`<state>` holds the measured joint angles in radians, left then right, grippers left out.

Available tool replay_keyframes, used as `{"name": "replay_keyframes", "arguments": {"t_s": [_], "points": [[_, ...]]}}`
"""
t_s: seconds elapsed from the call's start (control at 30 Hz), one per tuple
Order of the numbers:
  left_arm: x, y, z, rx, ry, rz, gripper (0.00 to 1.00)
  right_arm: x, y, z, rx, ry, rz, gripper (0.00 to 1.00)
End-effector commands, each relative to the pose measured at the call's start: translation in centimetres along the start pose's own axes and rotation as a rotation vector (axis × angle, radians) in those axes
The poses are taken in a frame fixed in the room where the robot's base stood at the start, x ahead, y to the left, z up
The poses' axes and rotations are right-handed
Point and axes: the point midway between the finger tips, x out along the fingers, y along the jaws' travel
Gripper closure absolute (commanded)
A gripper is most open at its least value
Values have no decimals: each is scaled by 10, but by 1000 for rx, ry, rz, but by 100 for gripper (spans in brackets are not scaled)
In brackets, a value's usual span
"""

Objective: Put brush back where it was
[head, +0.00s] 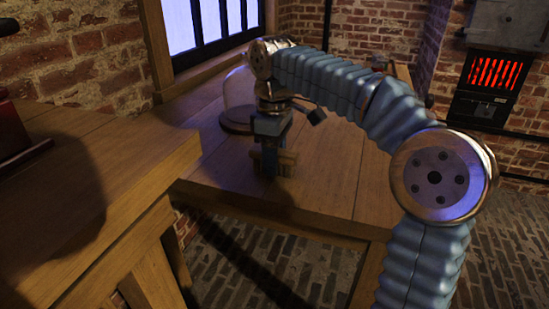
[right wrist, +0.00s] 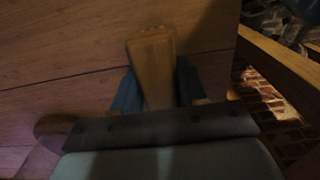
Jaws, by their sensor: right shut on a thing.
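My right gripper (head: 270,150) is over the wooden table by the window, pointing down. It is shut on the brush (head: 288,161), of which a small pale wooden part shows at the fingers. In the right wrist view the brush (right wrist: 152,62) is a plain wooden block or handle between the two blue fingers of the gripper (right wrist: 155,90). My left gripper is not in view.
A glass dome on a dark round base (head: 238,120) stands close behind and left of the gripper. The table top (head: 330,165) is bare to the right. Another wooden bench (head: 110,165) with a red object (head: 12,125) is at the left. A glowing stove (head: 493,75) is far right.

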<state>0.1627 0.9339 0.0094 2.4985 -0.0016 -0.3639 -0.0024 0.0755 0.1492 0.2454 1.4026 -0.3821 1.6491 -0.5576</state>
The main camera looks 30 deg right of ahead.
Motion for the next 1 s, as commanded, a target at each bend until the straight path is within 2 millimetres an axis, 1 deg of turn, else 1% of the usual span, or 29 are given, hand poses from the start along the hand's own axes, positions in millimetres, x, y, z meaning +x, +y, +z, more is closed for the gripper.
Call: {"name": "replay_keyframes", "arguments": {"t_s": [0.2, 0.23, 0.37, 0.63, 0.73, 0.87, 1.0], "points": [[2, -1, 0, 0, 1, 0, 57, 3, 0, 0, 0, 0, 0, 91], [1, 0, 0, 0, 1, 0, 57, 2, 0, 0, 0, 0, 0, 53], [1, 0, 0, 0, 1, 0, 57, 2, 0, 0, 0, 0, 0, 33], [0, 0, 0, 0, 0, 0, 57, 1, 0, 0, 0, 0, 0, 32], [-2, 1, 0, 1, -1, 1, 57, -5, 0, 0, 0, 1, 1, 32], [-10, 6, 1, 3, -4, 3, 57, -28, 0, -1, -1, 4, 2, 32], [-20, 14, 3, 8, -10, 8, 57, -64, 0, -1, -1, 4, 1, 32]]}}
